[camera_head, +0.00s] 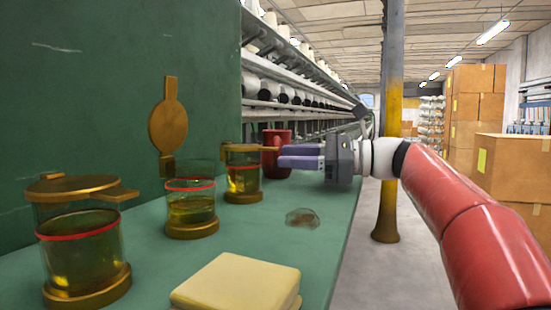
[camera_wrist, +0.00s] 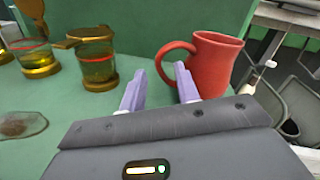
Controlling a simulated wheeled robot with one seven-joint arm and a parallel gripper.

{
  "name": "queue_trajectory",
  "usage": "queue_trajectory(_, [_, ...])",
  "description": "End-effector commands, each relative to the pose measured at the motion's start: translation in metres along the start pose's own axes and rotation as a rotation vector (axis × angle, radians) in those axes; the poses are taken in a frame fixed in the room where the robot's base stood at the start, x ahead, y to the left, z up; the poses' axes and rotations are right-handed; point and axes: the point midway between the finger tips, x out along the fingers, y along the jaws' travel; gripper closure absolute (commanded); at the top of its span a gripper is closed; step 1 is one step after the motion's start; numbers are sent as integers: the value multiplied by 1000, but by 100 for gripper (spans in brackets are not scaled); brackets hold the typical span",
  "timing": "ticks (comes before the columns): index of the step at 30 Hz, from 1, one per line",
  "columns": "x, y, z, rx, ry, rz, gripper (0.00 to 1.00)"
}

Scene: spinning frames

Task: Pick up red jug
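The red jug (camera_head: 284,138) stands upright at the far end of the green table, partly hidden behind my gripper in the head view. In the wrist view the red jug (camera_wrist: 212,66) stands just ahead and to the right, its handle pointing left.
Brass-lidded glass jars (camera_head: 82,235), (camera_head: 191,208), (camera_head: 243,178) with yellow liquid stand along the green table (camera_head: 140,255). A green wall (camera_head: 100,100) borders the left; a post (camera_head: 388,205) stands right.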

Motion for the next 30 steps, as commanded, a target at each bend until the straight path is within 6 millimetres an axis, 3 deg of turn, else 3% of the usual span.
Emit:
queue_trajectory(6, [31,0,0,0,-2,3,68])
queue_trajectory(14, [35,0,0,0,0,0,68])
queue_trajectory(22, [35,0,0,0,-1,0,100])
queue_trajectory(30, [35,0,1,-1,-2,0,100])
